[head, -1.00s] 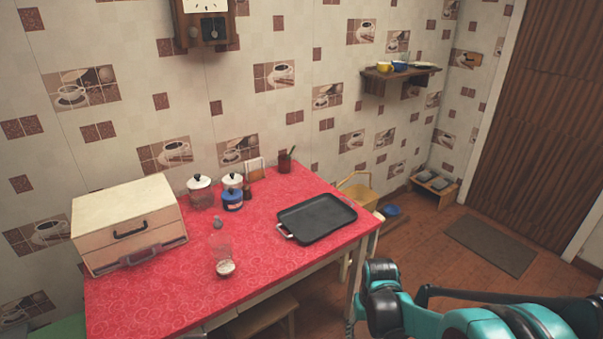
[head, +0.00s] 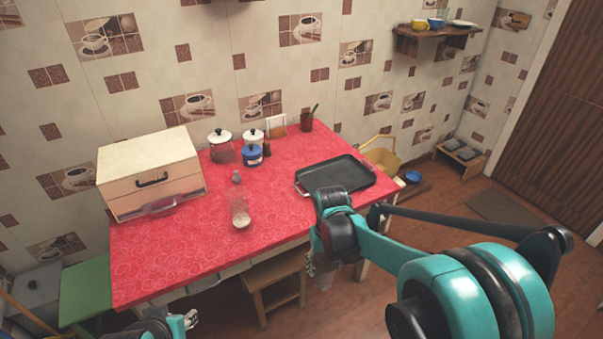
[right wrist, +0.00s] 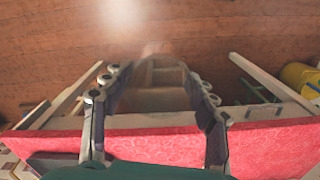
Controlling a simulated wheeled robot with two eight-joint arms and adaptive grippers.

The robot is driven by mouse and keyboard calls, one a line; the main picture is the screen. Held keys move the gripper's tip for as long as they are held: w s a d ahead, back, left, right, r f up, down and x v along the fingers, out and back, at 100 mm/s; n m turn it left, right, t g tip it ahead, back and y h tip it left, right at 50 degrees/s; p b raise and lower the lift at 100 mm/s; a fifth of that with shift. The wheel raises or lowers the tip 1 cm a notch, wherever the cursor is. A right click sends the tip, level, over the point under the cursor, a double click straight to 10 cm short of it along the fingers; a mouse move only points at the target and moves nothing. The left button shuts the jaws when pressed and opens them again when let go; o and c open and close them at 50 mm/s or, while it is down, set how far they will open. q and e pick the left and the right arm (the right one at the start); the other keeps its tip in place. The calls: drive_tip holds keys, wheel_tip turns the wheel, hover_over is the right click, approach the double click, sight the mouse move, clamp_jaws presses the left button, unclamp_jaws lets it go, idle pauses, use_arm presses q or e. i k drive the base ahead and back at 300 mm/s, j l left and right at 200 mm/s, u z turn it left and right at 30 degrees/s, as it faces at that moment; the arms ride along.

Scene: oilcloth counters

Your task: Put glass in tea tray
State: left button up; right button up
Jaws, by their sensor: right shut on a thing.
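The black tea tray (head: 345,176) lies flat and empty on the right part of the red table. My right gripper (head: 318,266) hangs in front of the table's front edge, below the tray, partly hidden by its own wrist. It is shut on a clear glass (head: 326,279), which is faint against the floor. In the right wrist view the see-through glass (right wrist: 152,98) shows between the two fingers of the right gripper (right wrist: 155,80). My left gripper (head: 190,319) is only partly in view at the bottom left; its opening is unclear.
A clear vessel with white contents (head: 241,221) stands on the red table (head: 190,250). Lidded jars (head: 222,148) and a brown cup (head: 306,122) stand at the back, a wooden bread box (head: 150,170) at left. A stool (head: 275,280) is under the front edge.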

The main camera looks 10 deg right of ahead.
sight(352, 173)
drive_tip(key=i+l+u, duration=0.1)
drive_tip(key=l+u, duration=0.4)
drive_tip(key=l, duration=0.4)
drive_tip(key=k+l+u, duration=0.1)
drive_tip(key=l+u, duration=0.4)
drive_tip(key=l, duration=0.35)
